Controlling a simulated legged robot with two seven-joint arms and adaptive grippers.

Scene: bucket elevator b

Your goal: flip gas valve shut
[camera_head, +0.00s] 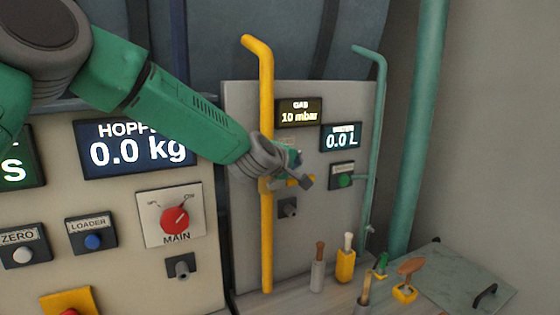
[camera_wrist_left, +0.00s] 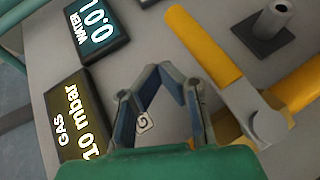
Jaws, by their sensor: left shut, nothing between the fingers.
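The gas valve has a yellow lever (camera_head: 291,183) that sticks out sideways to the right from the upright yellow gas pipe (camera_head: 266,235). In the left wrist view the lever (camera_wrist_left: 204,46) runs from a grey hub (camera_wrist_left: 268,125), crosswise to the pipe (camera_wrist_left: 303,84). My left gripper (camera_head: 297,164) is at the lever, just above it along the panel. In the wrist view the gripper (camera_wrist_left: 160,70) is shut and empty, its fingertips together, close beside the lever. I cannot tell whether they touch. My arm hides part of the pipe and valve in the head view. My right gripper is not in view.
The gas display (camera_head: 299,112) reads 10 mbar; the water display (camera_head: 341,137) reads 0.0 L. A green button (camera_head: 344,181) sits right of the valve. A grey socket (camera_head: 288,207) is below it. Several handled tools stand on the bench (camera_head: 330,300). A green pipe (camera_head: 378,110) runs at the right.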

